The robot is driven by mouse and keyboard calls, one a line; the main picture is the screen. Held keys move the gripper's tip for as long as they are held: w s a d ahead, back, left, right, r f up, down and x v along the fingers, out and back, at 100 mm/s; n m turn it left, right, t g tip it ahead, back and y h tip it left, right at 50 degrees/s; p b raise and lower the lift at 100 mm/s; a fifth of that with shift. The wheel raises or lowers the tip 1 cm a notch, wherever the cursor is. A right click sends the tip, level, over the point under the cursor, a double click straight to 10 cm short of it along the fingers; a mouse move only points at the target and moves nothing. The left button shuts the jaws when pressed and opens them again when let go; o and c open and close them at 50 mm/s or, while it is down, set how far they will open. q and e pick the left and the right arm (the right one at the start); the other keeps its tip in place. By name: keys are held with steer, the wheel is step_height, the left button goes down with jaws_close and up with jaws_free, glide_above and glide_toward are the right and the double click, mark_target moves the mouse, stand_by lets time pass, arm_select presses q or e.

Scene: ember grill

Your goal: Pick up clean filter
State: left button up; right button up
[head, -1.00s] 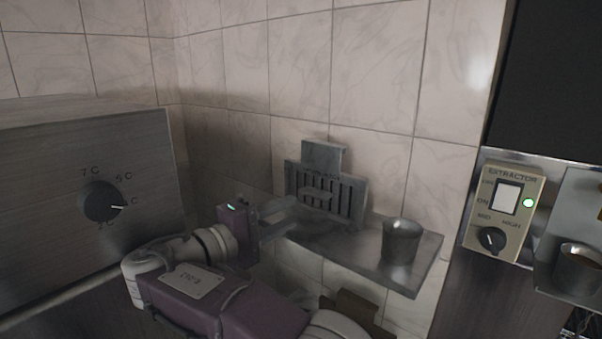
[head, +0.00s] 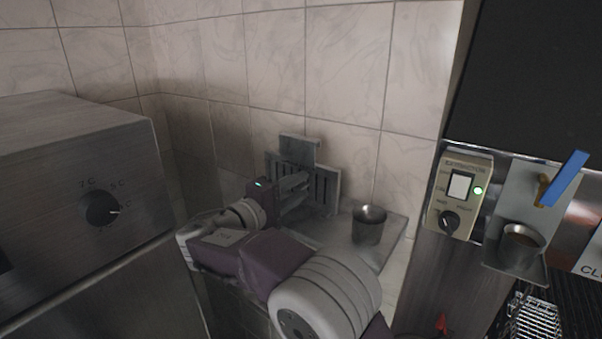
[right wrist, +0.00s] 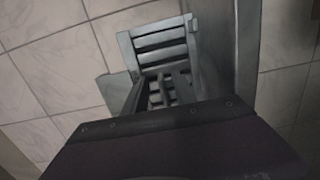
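The clean filter (head: 327,188), a grey metal panel with dark vertical slots and a plate on top, stands upright on a shelf against the tiled wall in the head view. Its slotted face also shows in the right wrist view (right wrist: 160,42). My right gripper (head: 303,183) is at the front of the filter, its fingers overlapping the panel's middle and hiding part of it. In the right wrist view the fingers (right wrist: 160,92) look apart, with slots visible between them. I cannot tell whether they touch the filter. My left gripper is out of view.
A metal cup (head: 369,226) stands on the shelf (head: 392,235) right of the filter. A steel cabinet with a dial (head: 103,208) is at left. An extractor switch panel (head: 459,197) and another cup in a holder (head: 522,243) are at right.

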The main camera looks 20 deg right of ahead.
steer(key=shift+s+a, duration=0.1)
steer(key=shift+s, duration=0.05)
steer(key=c, duration=0.4)
steer(key=shift+w+a+f, duration=0.1)
steer(key=shift+w+a, duration=0.05)
steer(key=shift+w, duration=0.15)
jaws_close()
steer(key=shift+w+f, duration=0.1)
steer(key=shift+w, duration=0.15)
steer(key=shift+s, duration=0.2)
